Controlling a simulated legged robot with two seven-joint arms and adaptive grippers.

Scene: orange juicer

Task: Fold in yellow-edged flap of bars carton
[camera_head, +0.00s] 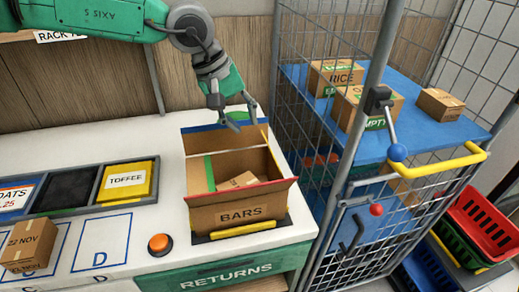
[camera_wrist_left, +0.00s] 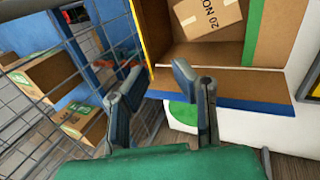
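The bars carton (camera_head: 240,212) stands open on the white counter, with a small carton (camera_head: 238,181) inside. Its yellow-edged flap (camera_head: 265,133) stands up at the right; the yellow edge also shows in the left wrist view (camera_wrist_left: 141,35). The blue-edged flap (camera_head: 212,126) spreads outward at the back. A green-edged flap (camera_head: 209,172) shows at the left, and a red edge runs along the front. My left gripper (camera_head: 243,124) is open and empty above the back right corner. In the wrist view its fingers (camera_wrist_left: 153,78) are apart near the yellow edge; contact is unclear. My right gripper is out of view.
A wire cage trolley (camera_head: 345,170) with a blue shelf holding several cartons stands close on the right. Bins, including a yellow TOFFEE bin (camera_head: 127,181), and an orange button (camera_head: 160,244) are on the left. The white counter before the bins is partly clear.

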